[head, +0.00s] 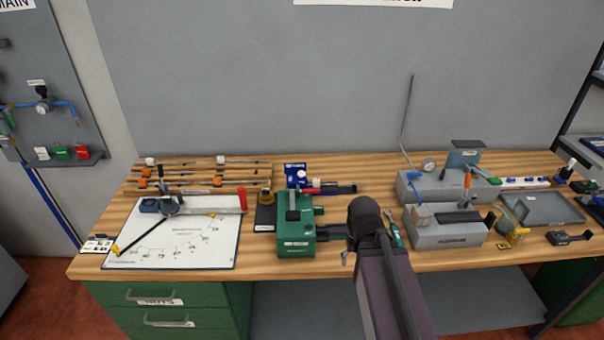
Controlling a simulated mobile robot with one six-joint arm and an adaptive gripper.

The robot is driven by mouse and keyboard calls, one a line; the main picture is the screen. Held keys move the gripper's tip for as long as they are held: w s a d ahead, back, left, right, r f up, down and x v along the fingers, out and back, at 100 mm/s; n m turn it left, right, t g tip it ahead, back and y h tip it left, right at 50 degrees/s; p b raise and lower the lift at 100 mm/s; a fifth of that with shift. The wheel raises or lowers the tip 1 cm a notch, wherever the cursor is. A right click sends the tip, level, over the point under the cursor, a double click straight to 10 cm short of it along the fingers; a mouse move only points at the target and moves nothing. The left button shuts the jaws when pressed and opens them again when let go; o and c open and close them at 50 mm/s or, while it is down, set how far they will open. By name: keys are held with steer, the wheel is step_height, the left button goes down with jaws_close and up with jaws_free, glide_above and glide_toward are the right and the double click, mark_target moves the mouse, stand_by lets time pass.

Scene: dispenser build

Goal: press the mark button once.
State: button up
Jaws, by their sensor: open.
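I cannot make out which part is the mark button, as the labels are too small to read. A green machine (295,240) with a dark top stands at the bench's front middle; a dark part extends from its right side. A blue panel with white marks (296,172) stands behind it. Two grey machines (447,236) and (420,190) stand right of centre. My arm (385,280) rises from the bottom edge, its dark joint in front of the bench between the green machine and the grey ones. My gripper cannot be made out; the arm seems to hide it.
A white board (190,250) with a drawing lies left on the wooden bench (330,262). Several rods lie behind it. A red-handled tool (241,200) rests at its edge. A grey tray (545,210) lies at the right. A thin rod (406,120) rises at the back.

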jaws_close()
stand_by(1.1)
